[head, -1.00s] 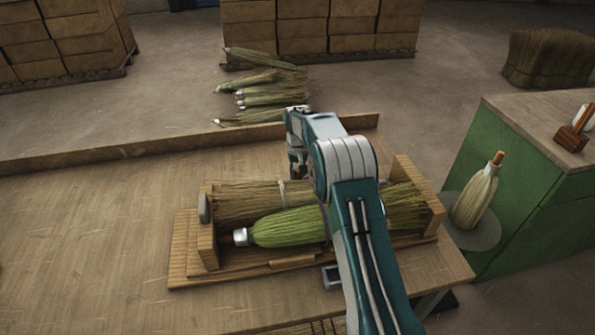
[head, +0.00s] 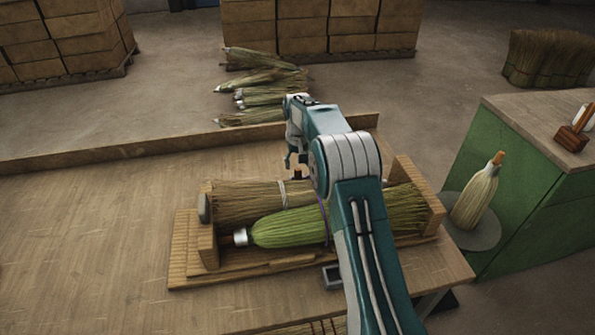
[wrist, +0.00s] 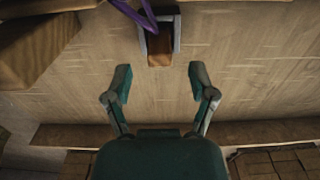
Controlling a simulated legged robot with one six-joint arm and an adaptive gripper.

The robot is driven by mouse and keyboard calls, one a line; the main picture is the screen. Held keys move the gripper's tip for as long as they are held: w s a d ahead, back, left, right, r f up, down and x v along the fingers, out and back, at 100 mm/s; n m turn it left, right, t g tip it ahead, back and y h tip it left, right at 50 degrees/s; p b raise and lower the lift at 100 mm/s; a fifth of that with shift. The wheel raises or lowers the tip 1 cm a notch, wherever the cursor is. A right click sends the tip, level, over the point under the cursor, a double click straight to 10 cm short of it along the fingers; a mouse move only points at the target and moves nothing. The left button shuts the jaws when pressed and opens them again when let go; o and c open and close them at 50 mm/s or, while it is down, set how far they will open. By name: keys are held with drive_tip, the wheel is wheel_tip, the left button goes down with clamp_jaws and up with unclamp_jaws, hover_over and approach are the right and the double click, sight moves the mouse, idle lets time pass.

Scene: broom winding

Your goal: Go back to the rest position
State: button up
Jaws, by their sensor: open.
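My gripper (wrist: 158,84) is open and empty in the wrist view, its two teal fingers apart above the bare table. In the head view my arm reaches over the wooden cradle (head: 207,248), and its end hangs near the cradle's back side. In the cradle lie a green broom bundle (head: 285,228) with a silvery cap and a tan bundle (head: 245,200) with a pale tie behind it. A purple strap (head: 325,222) lies by the green bundle, partly hidden by my arm. In the wrist view a purple strap (wrist: 134,15) shows beside a small metal-framed holder (wrist: 160,45).
The wooden table (head: 90,240) is clear on the left, with a raised back edge. A green cabinet (head: 525,200) stands right, beside an upright broom head (head: 475,198) on a round plate. Several bundles (head: 265,95) lie on the floor behind; stacked boxes (head: 310,30) stand farther back.

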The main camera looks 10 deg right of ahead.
drive_tip(key=s+r+t, duration=0.1)
drive_tip(key=s+r, duration=0.3)
drive_tip(key=r, duration=0.5)
drive_tip(key=s+r, duration=0.4)
drive_tip(key=r, duration=0.6)
drive_tip(key=s+r+t, duration=0.2)
drive_tip(key=s+r, duration=0.4)
drive_tip(key=s, duration=0.6)
drive_tip(key=s+f+t, duration=0.1)
drive_tip(key=s+f, duration=0.1)
drive_tip(key=s, duration=0.9)
drive_tip(key=s+f+t, duration=0.1)
drive_tip(key=s+f, duration=0.2)
drive_tip(key=s, duration=0.9)
drive_tip(key=shift+s+t, duration=0.15)
drive_tip(key=shift+t, duration=0.15)
drive_tip(key=shift+r, duration=0.1)
drive_tip(key=shift+c, duration=0.3)
